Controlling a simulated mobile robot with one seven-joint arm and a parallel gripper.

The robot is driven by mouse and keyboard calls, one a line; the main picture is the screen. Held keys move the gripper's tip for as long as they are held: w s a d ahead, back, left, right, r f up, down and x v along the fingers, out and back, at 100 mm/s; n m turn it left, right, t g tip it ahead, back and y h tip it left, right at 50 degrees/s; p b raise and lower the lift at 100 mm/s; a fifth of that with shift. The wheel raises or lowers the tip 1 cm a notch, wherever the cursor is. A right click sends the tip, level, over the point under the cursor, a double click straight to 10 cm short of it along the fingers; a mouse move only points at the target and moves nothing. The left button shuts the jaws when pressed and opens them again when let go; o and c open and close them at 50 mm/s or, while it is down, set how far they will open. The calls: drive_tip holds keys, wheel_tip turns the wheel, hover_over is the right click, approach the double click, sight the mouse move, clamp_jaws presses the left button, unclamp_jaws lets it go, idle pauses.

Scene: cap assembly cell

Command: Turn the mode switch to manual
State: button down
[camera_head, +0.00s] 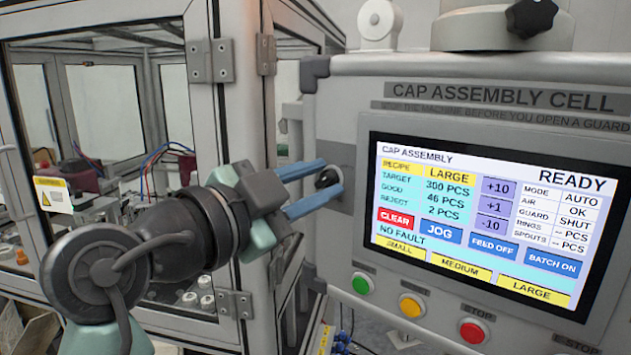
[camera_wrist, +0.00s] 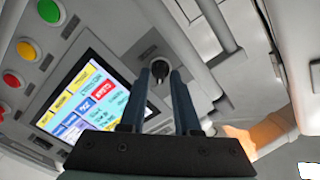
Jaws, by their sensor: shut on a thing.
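The mode switch (camera_head: 327,179) is a black knob on a grey plate at the left of the control panel, left of the screen. My gripper (camera_head: 331,178) has its two blue fingers on either side of the knob and is shut on it. In the wrist view the knob (camera_wrist: 160,69) shows between the fingertips of my gripper (camera_wrist: 166,80). The fingers hide part of the knob and its plate, so I cannot read its markings. The screen (camera_head: 480,220) shows MODE AUTO, READY and NO FAULT.
Green (camera_head: 362,283), yellow (camera_head: 411,305) and red (camera_head: 473,331) push buttons sit below the screen. The glazed machine guard (camera_head: 222,130) with its grey frame stands close on the left, behind my arm. A black knob (camera_head: 531,16) on a round cover is above the panel.

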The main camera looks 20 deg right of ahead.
drive_tip(key=shift+n, duration=0.3)
drive_tip(key=n+b, duration=0.1)
drive_tip(key=n, duration=0.2)
drive_tip(key=shift+w+n, duration=0.1)
drive_tip(key=shift+n, duration=0.2)
drive_tip(key=n, duration=0.4)
drive_tip(key=shift+n, duration=0.3)
drive_tip(key=n+p, duration=0.1)
drive_tip(key=n, duration=0.3)
drive_tip(key=shift+w+a+r+n+p, duration=0.1)
drive_tip(key=shift+w+n+p, duration=0.05)
drive_tip(key=shift+n+p, duration=1.1)
drive_tip(key=shift+n, duration=1.25)
drive_tip(key=c, duration=0.6)
unclamp_jaws()
drive_tip(key=shift+a, duration=0.1)
